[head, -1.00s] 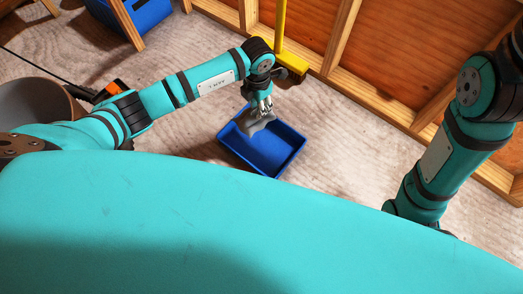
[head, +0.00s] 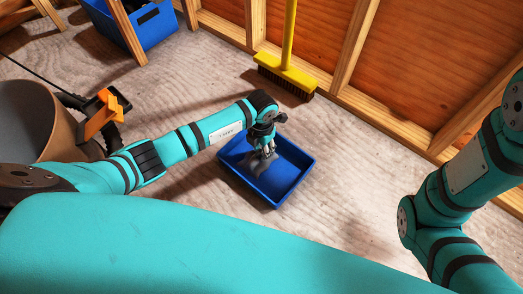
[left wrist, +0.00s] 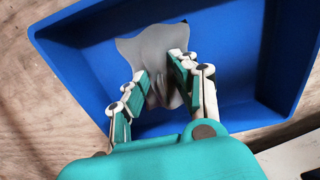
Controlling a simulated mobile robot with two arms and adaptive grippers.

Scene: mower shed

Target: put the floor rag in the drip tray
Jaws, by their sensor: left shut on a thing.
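The blue drip tray (head: 289,184) lies on the floor in the middle of the head view; it also fills most of the left wrist view (left wrist: 80,75). The grey floor rag (head: 256,163) hangs from my left gripper (head: 268,151) over the left part of the tray. In the left wrist view the rag (left wrist: 150,48) is pinched between the two fingers of my left gripper (left wrist: 158,82) and lies within the tray's outline. I cannot tell whether its lower end touches the tray bottom. My right arm shows at the right edge, but its gripper is out of view.
A yellow broom (head: 287,72) leans at the wooden wall behind the tray. A brown bucket (head: 38,118) with an orange-handled thing (head: 103,117) beside it is at left. A blue crate (head: 150,26) stands at the back left. The floor right of the tray is clear.

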